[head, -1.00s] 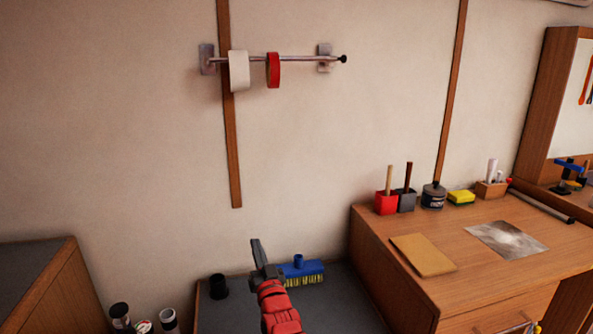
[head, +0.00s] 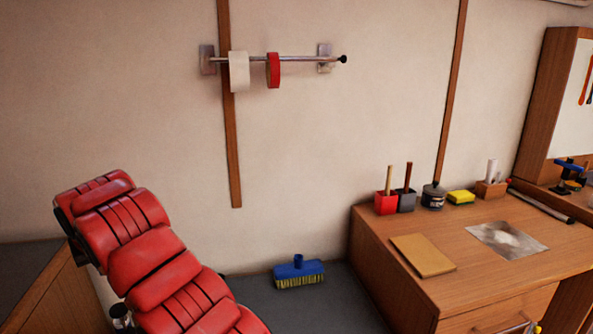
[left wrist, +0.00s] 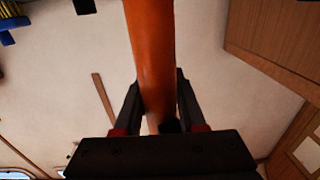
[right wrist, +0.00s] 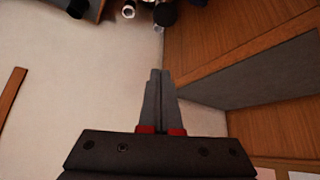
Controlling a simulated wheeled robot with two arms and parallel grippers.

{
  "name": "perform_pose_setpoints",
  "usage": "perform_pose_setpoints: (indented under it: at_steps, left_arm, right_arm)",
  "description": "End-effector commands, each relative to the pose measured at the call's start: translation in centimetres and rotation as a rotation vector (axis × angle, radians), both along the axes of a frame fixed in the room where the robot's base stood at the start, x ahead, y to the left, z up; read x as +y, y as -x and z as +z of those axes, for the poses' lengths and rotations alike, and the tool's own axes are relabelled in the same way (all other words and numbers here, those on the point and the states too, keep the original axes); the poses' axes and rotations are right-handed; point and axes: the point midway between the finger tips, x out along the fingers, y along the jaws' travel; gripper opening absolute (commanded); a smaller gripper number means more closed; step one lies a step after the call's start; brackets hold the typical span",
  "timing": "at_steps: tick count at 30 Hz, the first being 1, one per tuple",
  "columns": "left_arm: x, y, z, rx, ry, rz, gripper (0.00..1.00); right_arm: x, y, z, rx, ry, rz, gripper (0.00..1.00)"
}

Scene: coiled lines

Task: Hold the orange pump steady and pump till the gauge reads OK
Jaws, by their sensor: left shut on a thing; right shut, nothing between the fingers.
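The orange pump shows only as a smooth orange cylinder (left wrist: 151,50) in the left wrist view, running down from the top edge between the fingers. My left gripper (left wrist: 157,82) is shut on it; the rest of the pump is out of frame. My right gripper (right wrist: 160,74) is shut with nothing between its fingers, in front of the pale wall and a wooden cabinet. No gauge shows in any view.
A blue brush (head: 298,270) lies on the dark grey surface. A wooden desk (head: 480,285) on the right holds brushes in holders, a yellow sponge (head: 461,197) and a tan sheet (head: 422,255). A wall rail (head: 300,58) carries two tape rolls. A wooden cabinet (head: 55,300) stands at left.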

Motion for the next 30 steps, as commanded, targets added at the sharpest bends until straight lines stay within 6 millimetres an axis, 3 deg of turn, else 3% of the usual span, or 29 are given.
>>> perform_pose_setpoints:
  at_steps: [4, 18, 30]
  left_arm:
    - [0.0, 0.0, 0.1, -0.002, -0.001, 0.000, 0.00]
    - [0.0, 0.0, 0.1, -0.002, -0.001, 0.000, 0.00]
    - [0.0, 0.0, 0.1, -0.002, -0.001, 0.000, 0.00]
  right_arm:
    - [-0.2, 0.7, -0.4, 0.010, 0.024, 0.004, 0.00]
    - [-0.2, 0.6, -5.8, 0.009, 0.022, 0.002, 0.00]
    - [-0.2, 0.6, -6.3, 0.007, 0.021, 0.001, 0.00]
